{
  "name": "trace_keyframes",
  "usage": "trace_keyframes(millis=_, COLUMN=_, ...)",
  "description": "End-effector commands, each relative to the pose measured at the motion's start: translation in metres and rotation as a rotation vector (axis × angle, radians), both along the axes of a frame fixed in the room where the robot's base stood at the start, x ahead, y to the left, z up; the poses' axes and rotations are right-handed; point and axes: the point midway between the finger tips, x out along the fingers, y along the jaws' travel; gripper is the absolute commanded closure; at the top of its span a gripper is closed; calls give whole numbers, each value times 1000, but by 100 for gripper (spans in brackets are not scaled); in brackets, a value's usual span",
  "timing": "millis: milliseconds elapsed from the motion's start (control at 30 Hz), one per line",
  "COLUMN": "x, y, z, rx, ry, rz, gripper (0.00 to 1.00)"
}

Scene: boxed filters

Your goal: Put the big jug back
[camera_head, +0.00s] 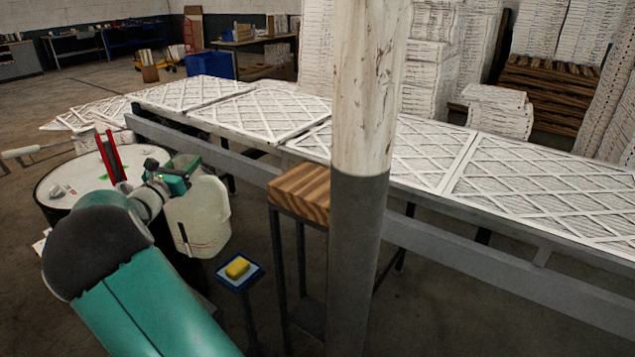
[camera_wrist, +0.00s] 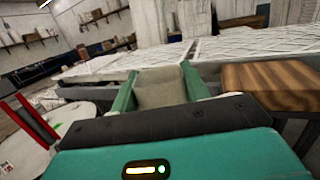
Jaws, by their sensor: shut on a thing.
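The big jug (camera_head: 203,213) is whitish and roughly upright in the head view, beside the round drum table. My gripper (camera_head: 178,178) is at the jug's top, shut on it. In the wrist view the two green fingers of my gripper (camera_wrist: 159,92) stand on either side of a pale part of the jug (camera_wrist: 160,88).
A white-topped drum (camera_head: 72,182) with a red object (camera_head: 110,157) stands left of the jug. A wooden-topped stand (camera_head: 300,190), a pillar (camera_head: 358,200) and a small blue stand with a yellow block (camera_head: 237,267) are to the right. A long filter-covered conveyor (camera_head: 450,205) runs behind.

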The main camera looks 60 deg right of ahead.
Motion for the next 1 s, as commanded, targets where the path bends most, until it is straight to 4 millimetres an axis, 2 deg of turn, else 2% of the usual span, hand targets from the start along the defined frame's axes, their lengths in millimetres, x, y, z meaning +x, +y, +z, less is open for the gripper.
trace_keyframes(millis=33, x=-9, y=-14, z=20, rx=-4, ry=-12, rz=-28, gripper=100)
trace_keyframes(millis=267, x=-51, y=-63, z=89, rx=-5, ry=-11, rz=-129, gripper=100)
trace_keyframes(millis=500, x=-104, y=-104, z=161, rx=-7, ry=-9, rz=-214, gripper=100)
trace_keyframes(millis=800, x=-175, y=-136, z=244, rx=-6, ry=-8, rz=-294, gripper=100)
trace_keyframes(millis=1000, x=-202, y=-144, z=273, rx=-4, ry=-4, rz=-317, gripper=100)
